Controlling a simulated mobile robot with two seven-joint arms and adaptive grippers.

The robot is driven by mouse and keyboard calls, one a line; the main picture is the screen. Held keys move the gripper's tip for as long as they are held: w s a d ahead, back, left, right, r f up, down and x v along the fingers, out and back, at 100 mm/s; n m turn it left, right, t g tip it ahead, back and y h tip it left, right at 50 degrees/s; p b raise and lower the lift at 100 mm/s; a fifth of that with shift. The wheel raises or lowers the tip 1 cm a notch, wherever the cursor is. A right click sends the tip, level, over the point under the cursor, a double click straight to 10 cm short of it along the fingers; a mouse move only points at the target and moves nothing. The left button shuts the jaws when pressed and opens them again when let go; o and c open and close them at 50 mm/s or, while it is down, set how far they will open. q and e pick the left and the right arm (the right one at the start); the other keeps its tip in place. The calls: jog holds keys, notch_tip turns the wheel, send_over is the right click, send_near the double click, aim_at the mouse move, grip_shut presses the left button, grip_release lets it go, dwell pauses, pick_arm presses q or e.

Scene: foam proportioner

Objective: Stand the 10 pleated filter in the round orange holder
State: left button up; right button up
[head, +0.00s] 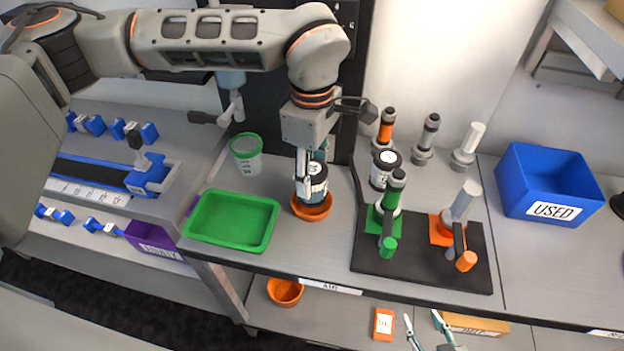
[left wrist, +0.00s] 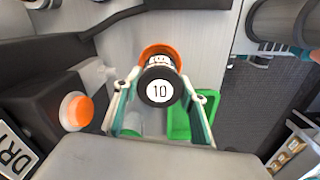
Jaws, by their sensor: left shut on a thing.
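The 10 pleated filter (head: 318,192) is a dark cylinder with a white band, upright at the orange holder in the head view. Its black cap with a white "10" label (left wrist: 159,90) faces the left wrist camera. My left gripper (head: 311,172) is shut on the filter from above, with a finger on either side in the left wrist view (left wrist: 160,100). The round orange holder (head: 312,213) stands on the grey bench around the filter's lower end; how deep the filter sits is hidden. My right gripper (head: 427,322) is open and empty below the bench's front edge.
A green tray (head: 272,243) lies left of the holder, and a green-rimmed cup (head: 246,160) stands behind it. A black mat (head: 450,272) with green and orange fixtures is to the right. Another orange cup (head: 285,292) sits on the lower shelf. A blue USED bin (head: 548,188) stands far right.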

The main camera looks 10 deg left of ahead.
pick_arm(q)
jog(key=shift+f, duration=1.25)
jog(key=shift+f, duration=0.1)
jog(key=shift+f, duration=0.25)
jog(key=o, duration=1.2)
jog(key=shift+o, duration=0.2)
notch_tip(320, 180, up, 13)
jog(key=shift+f, duration=0.15)
